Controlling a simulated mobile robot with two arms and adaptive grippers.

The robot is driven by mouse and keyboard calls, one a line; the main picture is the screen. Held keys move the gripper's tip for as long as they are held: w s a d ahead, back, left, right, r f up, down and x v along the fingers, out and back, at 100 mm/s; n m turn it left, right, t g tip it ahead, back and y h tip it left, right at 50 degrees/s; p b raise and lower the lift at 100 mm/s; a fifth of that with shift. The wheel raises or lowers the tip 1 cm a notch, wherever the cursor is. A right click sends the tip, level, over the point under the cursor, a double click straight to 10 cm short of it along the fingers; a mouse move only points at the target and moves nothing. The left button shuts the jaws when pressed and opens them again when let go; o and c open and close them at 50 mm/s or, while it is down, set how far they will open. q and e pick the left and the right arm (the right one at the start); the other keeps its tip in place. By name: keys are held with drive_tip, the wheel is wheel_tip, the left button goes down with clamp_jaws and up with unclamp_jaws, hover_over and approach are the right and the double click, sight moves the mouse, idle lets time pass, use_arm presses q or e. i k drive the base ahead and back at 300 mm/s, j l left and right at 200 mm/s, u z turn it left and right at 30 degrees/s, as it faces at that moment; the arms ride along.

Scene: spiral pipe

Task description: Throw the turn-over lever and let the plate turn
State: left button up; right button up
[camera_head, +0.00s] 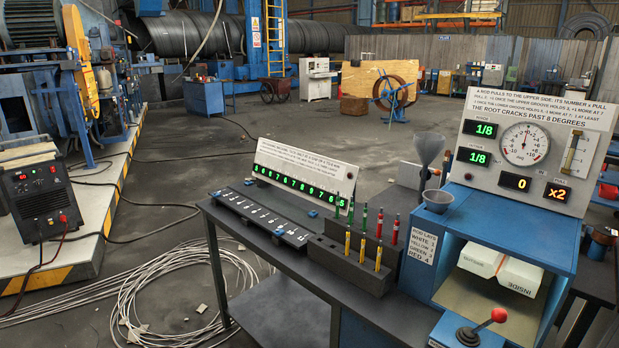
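The lever (484,326) has a red ball knob and stands on a grey-blue base at the front of the blue machine (522,231), at the bottom right. Its rod tilts up to the right. Inside the machine's open front lies a flat olive-beige plate (470,290). White blocks (519,275) are at the plate's back, one marked "INSIDE". I cannot tell whether they rest on the plate or are fixed to it. The machine's panel (532,139) shows 1/8, 1/8, 0 and x2, beside a round gauge. Neither of my grippers is in view.
A dark rack (354,262) with green, yellow and red rods stands left of the machine. A grey funnel (429,149) is above the machine's left side. A black numbered strip (263,214) and a green digit display (299,188) are further left. Cables lie on the floor.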

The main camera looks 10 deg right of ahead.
sight(498, 315)
drive_tip(key=z, duration=1.35)
